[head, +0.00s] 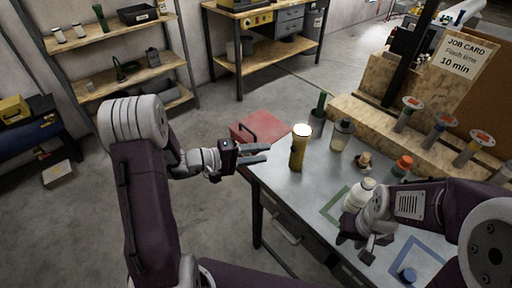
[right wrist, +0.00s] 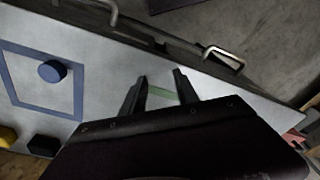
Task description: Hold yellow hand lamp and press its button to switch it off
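The yellow hand lamp (head: 298,152) stands upright on the grey metal table (head: 285,178), near its far left part. Its top glows white. A small dark patch shows on its left side; I cannot tell if this is the button. My left gripper (head: 269,153) is open and empty, just left of the lamp, its fingers pointing at it with a gap between. My right gripper (head: 366,250) is low over the table's front part. In the right wrist view my right gripper (right wrist: 160,76) is open, with nothing between its fingers. The lamp is not seen there.
A white bottle (head: 358,196) stands by a green outline (head: 328,213). A blue cap (head: 407,274) lies in a blue outline. Drawer handles (head: 287,232) project at the front.

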